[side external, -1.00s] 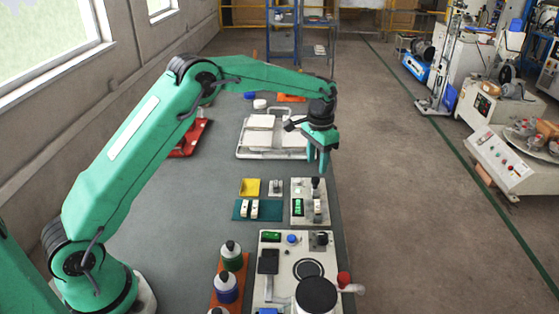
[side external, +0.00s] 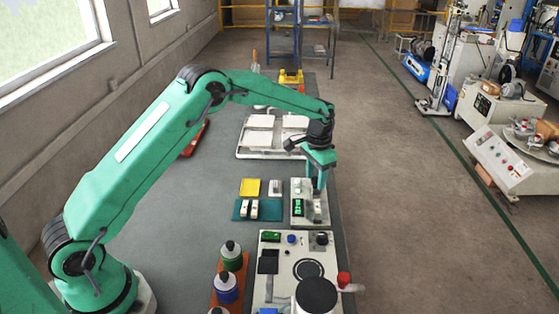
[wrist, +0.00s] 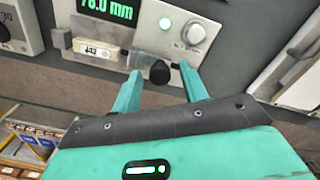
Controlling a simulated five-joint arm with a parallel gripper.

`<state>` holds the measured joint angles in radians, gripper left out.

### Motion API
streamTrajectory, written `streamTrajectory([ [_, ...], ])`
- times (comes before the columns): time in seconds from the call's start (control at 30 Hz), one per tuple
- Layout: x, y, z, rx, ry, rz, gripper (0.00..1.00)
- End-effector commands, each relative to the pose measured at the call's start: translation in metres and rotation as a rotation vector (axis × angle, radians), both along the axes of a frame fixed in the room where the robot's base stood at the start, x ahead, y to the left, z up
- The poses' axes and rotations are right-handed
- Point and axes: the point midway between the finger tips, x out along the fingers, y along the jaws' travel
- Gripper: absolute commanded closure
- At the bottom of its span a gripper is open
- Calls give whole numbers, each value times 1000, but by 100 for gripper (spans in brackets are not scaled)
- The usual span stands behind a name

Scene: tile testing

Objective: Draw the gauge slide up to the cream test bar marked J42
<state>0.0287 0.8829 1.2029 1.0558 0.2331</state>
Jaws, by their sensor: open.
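The cream test bar marked J42 (wrist: 98,50) lies on the pale gauge (wrist: 145,32), beside its green display reading 78.0 mm. A black knob (wrist: 160,72), which looks like the slide's handle, stands to the right of the bar with a gap between them. My gripper (wrist: 160,69) is open, one green finger on each side of the knob; I cannot tell whether either finger touches it. In the side view my gripper (side external: 317,191) points down over the gauge (side external: 299,221) and hides part of it, including the knob.
A white rack (side external: 243,143) stands behind.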

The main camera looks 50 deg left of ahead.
Motion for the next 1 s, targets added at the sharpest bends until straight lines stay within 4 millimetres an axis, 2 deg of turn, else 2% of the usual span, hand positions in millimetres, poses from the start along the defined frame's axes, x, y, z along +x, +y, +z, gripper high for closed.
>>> streamTrajectory([
  [0.03, 0, 0, 0, 0, 0, 0, 58],
  [0.2, 0, 0, 0, 0, 0, 0, 92],
  [0.23, 0, 0, 0, 0, 0, 0, 93],
  [1.0, -6, -6, 1, 0, -1, -1, 93],
])
